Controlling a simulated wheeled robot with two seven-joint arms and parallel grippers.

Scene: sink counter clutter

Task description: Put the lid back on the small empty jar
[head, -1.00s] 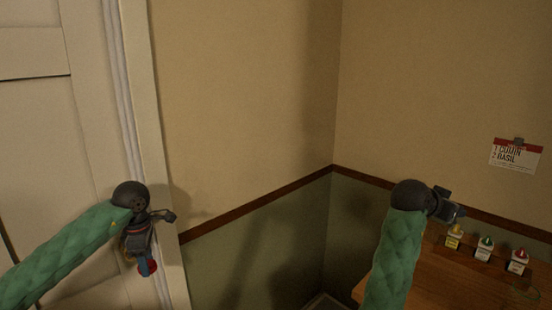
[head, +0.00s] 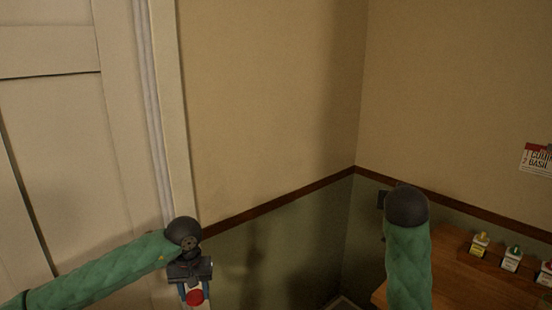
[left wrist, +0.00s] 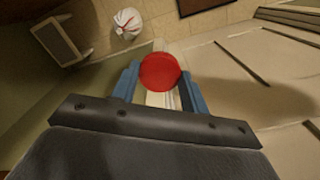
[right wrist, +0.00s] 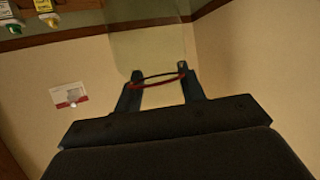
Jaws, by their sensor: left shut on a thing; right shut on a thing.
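My left gripper (left wrist: 160,92) is shut on a round red lid (left wrist: 160,72), held between its blue fingertips in the left wrist view. The red lid also shows low in the head view (head: 195,297), in front of the door frame. My right gripper (right wrist: 158,80) is shut on a clear, faintly green see-through thing, seemingly the glass jar (right wrist: 145,40), with a thin reddish rim line between the fingertips. In the head view the right gripper is mostly hidden behind my wrist. The lid and the jar are held well apart.
A wooden counter (head: 450,285) at right holds spice containers with yellow (head: 480,243), green (head: 512,258) and red tops. A card (head: 537,158) hangs on the wall. A white door (head: 60,150) is at left. The space between my arms is clear.

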